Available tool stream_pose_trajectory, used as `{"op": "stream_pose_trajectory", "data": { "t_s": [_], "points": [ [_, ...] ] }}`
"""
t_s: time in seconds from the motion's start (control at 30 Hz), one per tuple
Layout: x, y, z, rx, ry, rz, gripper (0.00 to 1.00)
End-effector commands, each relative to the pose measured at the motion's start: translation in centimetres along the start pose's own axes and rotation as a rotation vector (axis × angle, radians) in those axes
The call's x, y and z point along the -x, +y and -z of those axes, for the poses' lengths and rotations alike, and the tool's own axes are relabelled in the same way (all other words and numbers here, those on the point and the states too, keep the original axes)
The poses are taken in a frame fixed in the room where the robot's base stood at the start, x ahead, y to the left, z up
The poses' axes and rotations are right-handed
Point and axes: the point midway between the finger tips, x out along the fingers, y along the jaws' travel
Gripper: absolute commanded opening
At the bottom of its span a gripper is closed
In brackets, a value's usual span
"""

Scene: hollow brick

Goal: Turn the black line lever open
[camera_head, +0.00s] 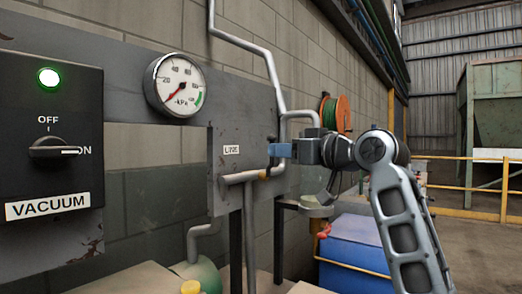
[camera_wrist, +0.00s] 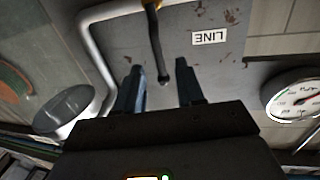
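The black line lever (camera_wrist: 155,40) shows in the wrist view, running down from the pipe (camera_wrist: 95,15) at the top, its rounded end between my two fingers. My gripper (camera_wrist: 160,68) is open, with a visible gap on each side of the lever end. In the head view my gripper (camera_head: 280,150) is at the right part of the grey panel (camera_head: 230,185), beside the LINE label (camera_head: 231,150). The lever is mostly hidden there behind the fingers; a yellowish fitting (camera_head: 265,174) shows on the pipe just below.
The vacuum box (camera_head: 50,110) at left has a lit green lamp (camera_head: 49,77) and its knob (camera_head: 57,150) points to ON. The gauge (camera_head: 175,85) needle points lower left. Pipes (camera_head: 265,55) run close above and below my gripper. A blue bin (camera_head: 350,250) stands below right.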

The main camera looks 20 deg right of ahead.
Motion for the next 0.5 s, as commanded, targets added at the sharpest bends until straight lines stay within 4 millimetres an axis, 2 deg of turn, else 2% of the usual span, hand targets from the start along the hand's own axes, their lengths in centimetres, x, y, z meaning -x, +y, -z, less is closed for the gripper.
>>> {"op": "stream_pose_trajectory", "data": {
  "t_s": [0.3,0.5],
  "points": [
    [-4.8,0.0,0.0,-0.001,-0.002,0.001,0.38],
    [-6.3,-0.1,0.0,-0.001,-0.001,0.001,0.38]
  ]
}}
